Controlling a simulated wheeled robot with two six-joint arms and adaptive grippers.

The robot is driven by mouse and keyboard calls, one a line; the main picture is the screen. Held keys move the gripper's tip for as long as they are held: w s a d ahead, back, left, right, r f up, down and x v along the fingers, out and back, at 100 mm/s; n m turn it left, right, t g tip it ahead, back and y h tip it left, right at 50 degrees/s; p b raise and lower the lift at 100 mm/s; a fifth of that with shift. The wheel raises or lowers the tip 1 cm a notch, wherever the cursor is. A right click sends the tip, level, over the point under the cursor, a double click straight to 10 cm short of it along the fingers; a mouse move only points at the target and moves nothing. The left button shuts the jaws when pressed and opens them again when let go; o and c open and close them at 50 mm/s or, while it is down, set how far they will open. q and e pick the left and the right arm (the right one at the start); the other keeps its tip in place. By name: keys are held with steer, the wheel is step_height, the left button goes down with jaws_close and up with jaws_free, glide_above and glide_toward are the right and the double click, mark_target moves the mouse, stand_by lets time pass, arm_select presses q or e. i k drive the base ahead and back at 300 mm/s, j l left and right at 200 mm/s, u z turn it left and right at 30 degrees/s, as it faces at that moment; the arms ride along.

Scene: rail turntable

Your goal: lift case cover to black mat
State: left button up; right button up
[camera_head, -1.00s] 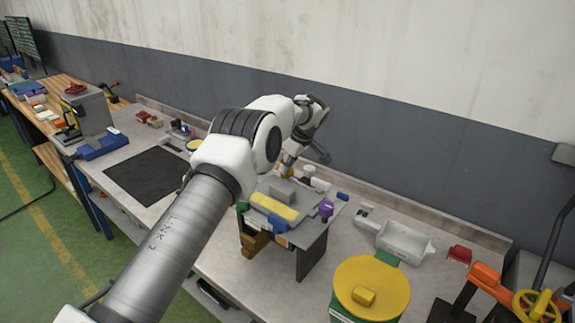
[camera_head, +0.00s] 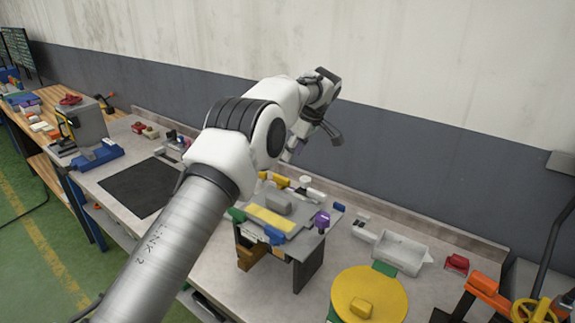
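The black mat (camera_head: 143,187) lies flat and bare on the grey bench, left of my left arm, which covers its right edge. A grey raised fixture (camera_head: 305,243) stands right of the arm. On it lies a flat grey piece with a yellow strip (camera_head: 270,218) and a grey block (camera_head: 279,202) on top; I cannot tell whether this is the case cover. My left gripper (camera_head: 324,131) is above and behind the fixture, clear of it. Its fingers are small and partly hidden, so their opening is unclear. My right gripper is not in view.
Blue (camera_head: 274,235) and purple (camera_head: 322,220) clamps stand at the fixture's edges.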

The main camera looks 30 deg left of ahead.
mark_target(289, 214)
steer(key=k, duration=1)
